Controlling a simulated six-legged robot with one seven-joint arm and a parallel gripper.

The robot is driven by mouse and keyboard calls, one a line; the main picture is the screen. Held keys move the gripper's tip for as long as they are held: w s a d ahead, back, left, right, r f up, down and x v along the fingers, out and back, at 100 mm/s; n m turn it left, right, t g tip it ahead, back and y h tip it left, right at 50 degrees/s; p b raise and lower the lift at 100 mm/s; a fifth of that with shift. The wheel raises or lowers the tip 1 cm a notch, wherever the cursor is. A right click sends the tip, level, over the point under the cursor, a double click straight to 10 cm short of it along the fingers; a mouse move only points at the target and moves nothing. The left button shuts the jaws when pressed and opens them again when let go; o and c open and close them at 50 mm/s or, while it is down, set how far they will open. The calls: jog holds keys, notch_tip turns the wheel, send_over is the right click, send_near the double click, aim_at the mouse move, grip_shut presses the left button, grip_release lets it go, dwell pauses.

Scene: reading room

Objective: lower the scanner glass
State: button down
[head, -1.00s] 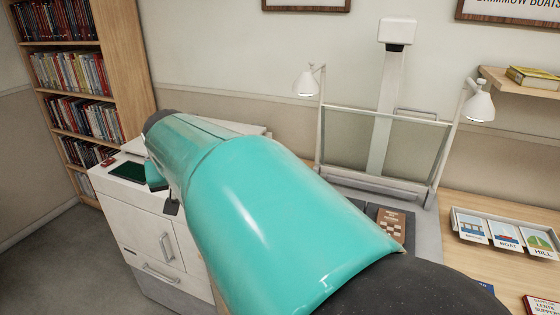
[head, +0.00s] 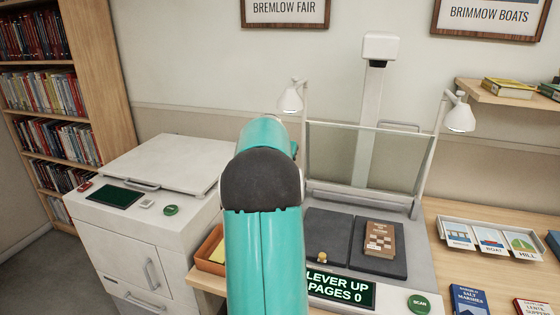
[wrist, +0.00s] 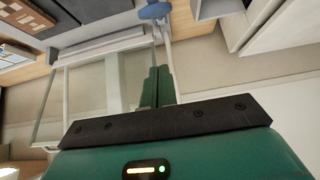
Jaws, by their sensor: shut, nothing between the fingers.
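The scanner glass (head: 350,157) stands raised at the back of the book scanner, a clear pane in a pale frame with a bar along its top. The scanner's screen (head: 340,289) reads LEVER UP, PAGES 0. A brown book (head: 380,239) lies on the dark cradle (head: 330,232) below the glass. The wrist view shows the glass (wrist: 88,98) at left and a blue rounded knob (wrist: 155,10) at the top. My gripper (wrist: 158,72) is shut and empty, beside the frame's edge in that view; touching cannot be told. In the head view my arm hides it.
A white copier (head: 160,180) stands to the left, with an orange tray (head: 212,250) between it and the scanner. Two white lamps, one at left (head: 290,100) and one at right (head: 460,117), flank the glass. A card rack (head: 490,238) and books occupy the right side of the desk.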

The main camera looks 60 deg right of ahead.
jog(key=x, duration=0.6)
jog(key=shift+w+f, duration=0.15)
jog(key=shift+w, duration=0.05)
jog(key=shift+s+a+f, duration=0.15)
jog(key=shift+a+f, duration=0.65)
jog(key=shift+f, duration=0.7)
jog(key=shift+a+f, duration=0.2)
jog(key=shift+a, duration=0.1)
jog(key=shift+f, duration=0.1)
